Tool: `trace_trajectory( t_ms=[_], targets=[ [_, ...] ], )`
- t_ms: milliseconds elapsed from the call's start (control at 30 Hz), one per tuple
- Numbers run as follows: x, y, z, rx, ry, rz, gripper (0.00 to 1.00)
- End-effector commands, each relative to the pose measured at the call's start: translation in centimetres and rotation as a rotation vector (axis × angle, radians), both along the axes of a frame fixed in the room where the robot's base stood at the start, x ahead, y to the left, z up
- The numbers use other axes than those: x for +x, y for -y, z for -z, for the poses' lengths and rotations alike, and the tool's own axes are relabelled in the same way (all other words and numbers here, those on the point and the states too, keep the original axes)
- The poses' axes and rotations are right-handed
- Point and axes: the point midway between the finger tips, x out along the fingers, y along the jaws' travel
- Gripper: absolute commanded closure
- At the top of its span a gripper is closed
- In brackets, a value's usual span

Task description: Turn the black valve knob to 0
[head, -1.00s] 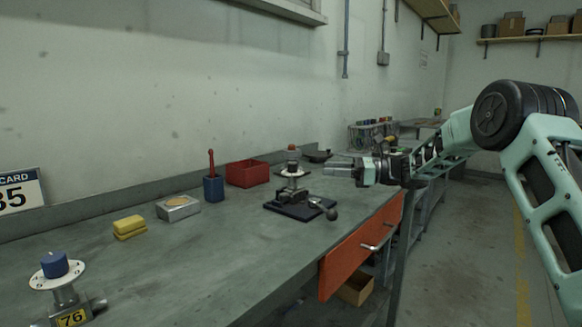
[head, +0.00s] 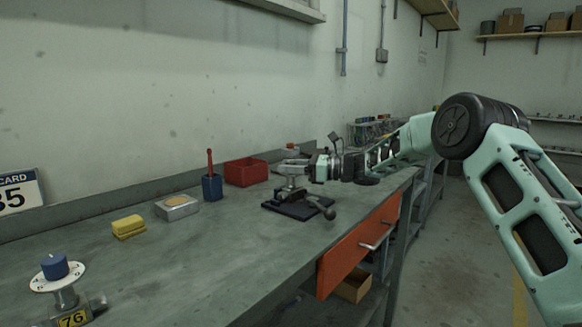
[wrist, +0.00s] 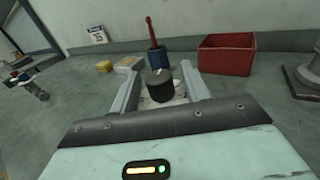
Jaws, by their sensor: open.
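The black valve knob (wrist: 160,84) shows in the wrist view between the two fingers of my gripper (wrist: 161,72). Part of a pale dial (wrist: 180,97) shows beneath it. My gripper is open, with one finger on each side of the knob; I cannot tell whether either touches it. In the head view my gripper (head: 286,166) is over the valve (head: 291,194), which stands on a dark base plate (head: 298,208). The knob is hidden there by the gripper. The dial's numbers are not readable in either view.
A red bin (head: 246,172), blue cup (head: 212,188), metal box (head: 177,207) and yellow sponges (head: 128,226) line the back of the bench. A valve with a blue knob (head: 54,265) stands front left. An orange drawer (head: 350,250) juts from the bench front.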

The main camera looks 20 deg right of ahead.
Motion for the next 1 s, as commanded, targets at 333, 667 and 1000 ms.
trace_trajectory(
  t_ms=[333, 667, 1000],
  targets=[
    [0.0, 0.0, 0.0, 0.0, 0.0, 0.002, 0.97],
    [-0.1, 0.0, 0.6, -0.001, 0.002, 0.07, 0.97],
    [-0.2, -0.1, 1.0, 0.0, 0.005, 0.265, 0.97]
  ],
)
